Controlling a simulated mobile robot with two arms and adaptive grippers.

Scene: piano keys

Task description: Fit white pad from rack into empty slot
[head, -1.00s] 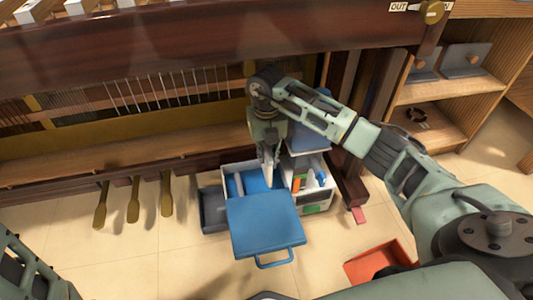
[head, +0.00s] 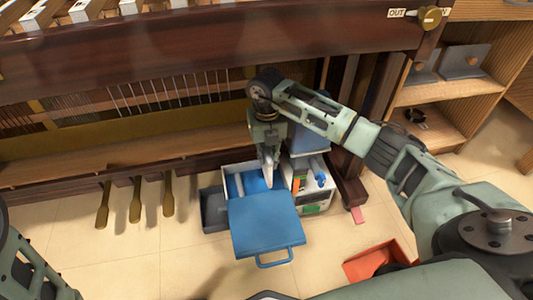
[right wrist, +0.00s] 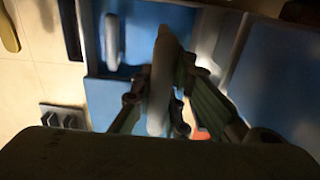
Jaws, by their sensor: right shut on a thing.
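My right gripper (head: 268,172) points down over an open white box with a blue inside (head: 228,172). It is shut on a pale, narrow white pad (right wrist: 161,85), which stands between the fingers in the right wrist view. Another white pad (right wrist: 112,42) lies against the blue inside to the left, apart from the held one. The held pad's lower end is hard to make out in the head view. Of my left arm only a part shows at the lower left, and its gripper is out of view. I cannot make out an empty slot; white keys (head: 80,10) show at the top left.
A blue lid with a handle (head: 266,223) is in front of the box. A white bin (head: 314,185) with coloured items stands right of it, a grey bin (head: 213,208) left. The dark piano beam (head: 200,50) runs above. A red tray (head: 375,260) lies at the lower right.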

